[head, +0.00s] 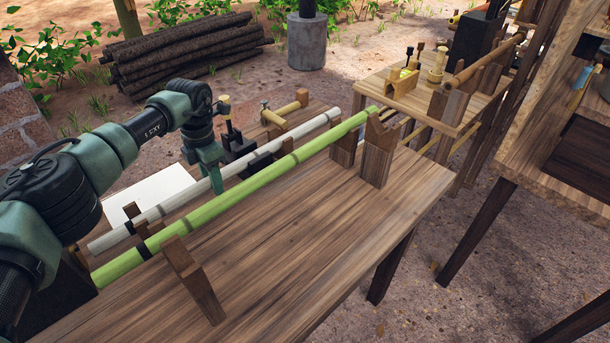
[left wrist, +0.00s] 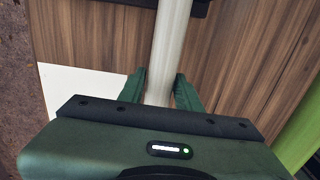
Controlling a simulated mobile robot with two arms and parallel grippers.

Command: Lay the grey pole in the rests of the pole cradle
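The long grey pole (head: 240,168) runs diagonally above the wooden table, behind a green pole (head: 260,180). My left gripper (head: 214,182) is at the grey pole's middle. The wooden pole cradle shows a near rest (head: 194,280) and a far notched rest (head: 378,158). The green pole runs between these ends. Whether the grey pole touches any rest is unclear. My right gripper is out of view.
A white sheet (head: 155,192) lies on the table below the arm. Black blocks (head: 238,148) and a wooden roller (head: 285,110) stand behind the grey pole. The table's front (head: 270,270) is clear. Another table (head: 415,110) with tools stands at the back right.

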